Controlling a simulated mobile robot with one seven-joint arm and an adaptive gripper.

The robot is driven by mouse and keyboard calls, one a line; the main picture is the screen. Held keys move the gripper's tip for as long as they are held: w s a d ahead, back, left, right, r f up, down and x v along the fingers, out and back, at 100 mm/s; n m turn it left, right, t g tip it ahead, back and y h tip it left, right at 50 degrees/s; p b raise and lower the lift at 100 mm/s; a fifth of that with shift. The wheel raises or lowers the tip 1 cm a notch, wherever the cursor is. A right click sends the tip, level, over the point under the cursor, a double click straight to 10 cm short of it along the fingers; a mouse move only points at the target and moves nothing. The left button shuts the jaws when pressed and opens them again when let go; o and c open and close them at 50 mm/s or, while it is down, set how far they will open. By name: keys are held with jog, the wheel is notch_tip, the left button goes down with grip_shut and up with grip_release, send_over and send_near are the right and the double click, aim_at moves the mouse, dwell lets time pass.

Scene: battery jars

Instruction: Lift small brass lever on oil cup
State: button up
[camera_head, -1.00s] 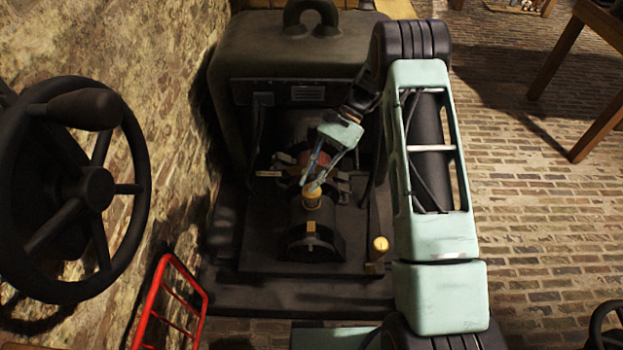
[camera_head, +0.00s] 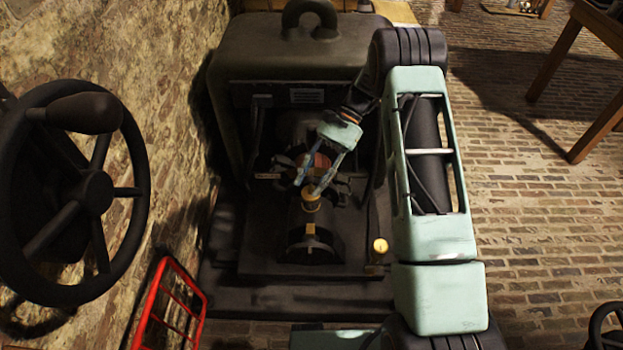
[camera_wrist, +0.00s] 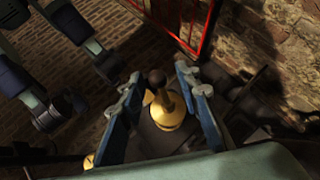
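The brass oil cup (camera_head: 311,203) stands on top of the dark machine housing, with a yellow brass base. In the wrist view the brass cup (camera_wrist: 170,112) lies between my fingers, with a small lever ending in a dark round knob (camera_wrist: 156,77) rising from it. My gripper (camera_wrist: 156,80) is open, one blue finger on each side of the lever, with visible gaps and nothing held. In the head view my gripper (camera_head: 308,187) reaches down just above and behind the cup. The lever is too small to make out there.
A dark machine body (camera_head: 290,60) rises behind the cup. A round brass knob (camera_head: 380,246) stands at the right of the base plate. A black handwheel (camera_head: 95,190) and a red frame (camera_head: 168,300) are at the left. Brick floor (camera_head: 520,230) is open at the right.

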jog(key=v, duration=1.2)
jog(key=shift+c, duration=0.2)
